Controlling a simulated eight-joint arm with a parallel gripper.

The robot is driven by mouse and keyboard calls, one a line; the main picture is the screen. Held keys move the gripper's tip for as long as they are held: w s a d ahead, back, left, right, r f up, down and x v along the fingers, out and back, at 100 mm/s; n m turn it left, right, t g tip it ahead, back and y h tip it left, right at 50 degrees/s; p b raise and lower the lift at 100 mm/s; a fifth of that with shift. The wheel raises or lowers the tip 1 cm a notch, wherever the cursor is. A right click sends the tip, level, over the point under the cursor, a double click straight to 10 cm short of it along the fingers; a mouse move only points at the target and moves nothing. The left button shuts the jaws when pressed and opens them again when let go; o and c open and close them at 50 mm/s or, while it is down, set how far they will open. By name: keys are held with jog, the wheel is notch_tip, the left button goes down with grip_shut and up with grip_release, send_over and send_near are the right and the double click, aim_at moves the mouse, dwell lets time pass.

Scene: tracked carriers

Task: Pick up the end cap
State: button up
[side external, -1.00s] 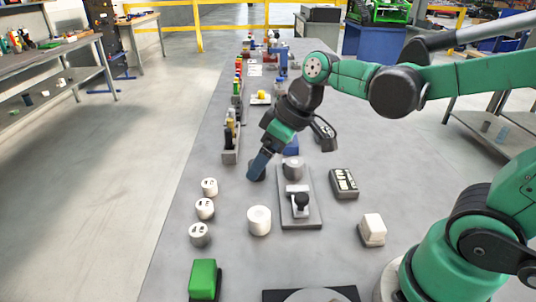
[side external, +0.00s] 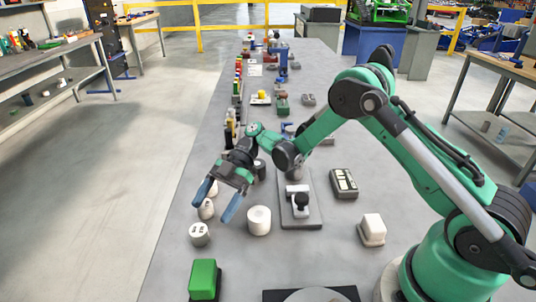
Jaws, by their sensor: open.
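Several small white cylinders with dark marks on top stand in a row on the left of the table; I cannot tell for sure which thing is the end cap. My gripper (side external: 213,211) is open, its two blue fingers spread and pointing down towards this row. The middle white cylinder (side external: 206,210) shows between the fingertips, partly covered; I cannot tell whether they touch it. The far cylinder is mostly hidden behind the gripper. The near cylinder (side external: 199,235) stands clear in front. A dark cylinder (side external: 260,169) stands just behind my wrist.
A larger white cylinder (side external: 259,221) stands right of the fingers. A grey plate (side external: 302,219) with a black-knobbed fixture lies beyond it. A green block (side external: 203,280) is at the front, a white block (side external: 372,229) at the right. The table's left edge is close to the row.

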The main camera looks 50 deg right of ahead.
aim_at(199, 228)
jog(key=shift+x, duration=2.35)
grip_shut()
jog(key=shift+r, duration=0.1)
